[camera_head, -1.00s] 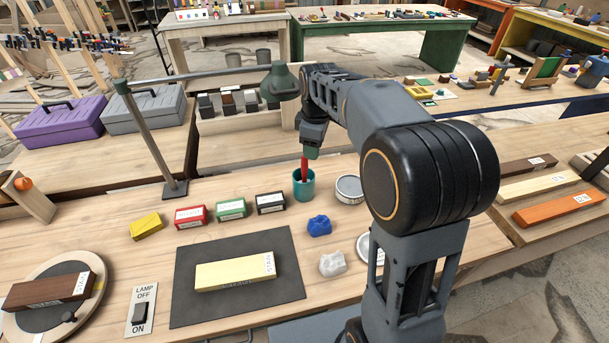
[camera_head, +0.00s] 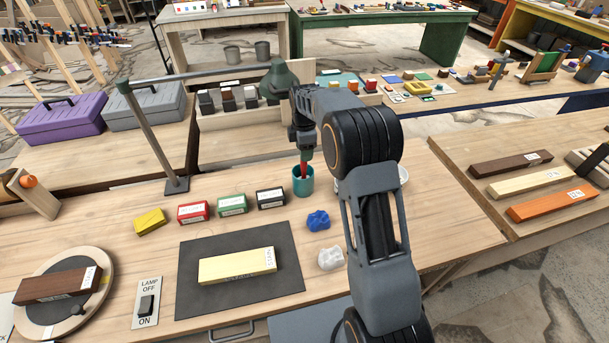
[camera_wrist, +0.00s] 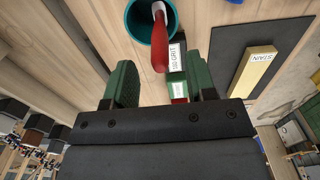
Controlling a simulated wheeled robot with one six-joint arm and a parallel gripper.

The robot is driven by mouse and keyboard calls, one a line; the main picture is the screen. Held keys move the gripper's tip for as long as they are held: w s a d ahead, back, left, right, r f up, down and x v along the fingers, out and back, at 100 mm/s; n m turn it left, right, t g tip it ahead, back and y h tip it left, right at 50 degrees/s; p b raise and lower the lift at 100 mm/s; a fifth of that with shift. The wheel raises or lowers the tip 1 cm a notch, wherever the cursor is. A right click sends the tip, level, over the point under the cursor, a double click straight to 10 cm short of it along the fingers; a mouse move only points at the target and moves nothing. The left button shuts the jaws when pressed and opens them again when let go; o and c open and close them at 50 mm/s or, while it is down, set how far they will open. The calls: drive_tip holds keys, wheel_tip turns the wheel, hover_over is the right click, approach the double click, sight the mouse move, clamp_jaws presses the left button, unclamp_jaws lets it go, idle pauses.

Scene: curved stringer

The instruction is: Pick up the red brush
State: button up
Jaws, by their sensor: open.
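The red brush (camera_head: 303,171) stands in a teal cup (camera_head: 303,187) on the workbench, with its red handle up. In the wrist view the red brush (camera_wrist: 160,40) leans out of the teal cup (camera_wrist: 140,22) toward the gap between my fingers. My gripper (camera_head: 305,156) is just above the cup, pointing down, around or close over the top of the handle. In the wrist view my gripper (camera_wrist: 160,82) shows two green finger pads wide apart, with the handle's end near the space between them.
Green (camera_head: 233,204) and black (camera_head: 271,198) labelled boxes stand left of the cup. A blue lump (camera_head: 318,220) and a white lump (camera_head: 331,258) lie in front. A lamp (camera_head: 279,78) overhangs behind. A yellow block rests on the dark mat (camera_head: 200,300).

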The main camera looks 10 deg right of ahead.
drive_tip(key=p, duration=0.2)
hover_over(304, 178)
drive_tip(key=w, duration=0.1)
drive_tip(key=shift+f, duration=2.7)
clamp_jaws()
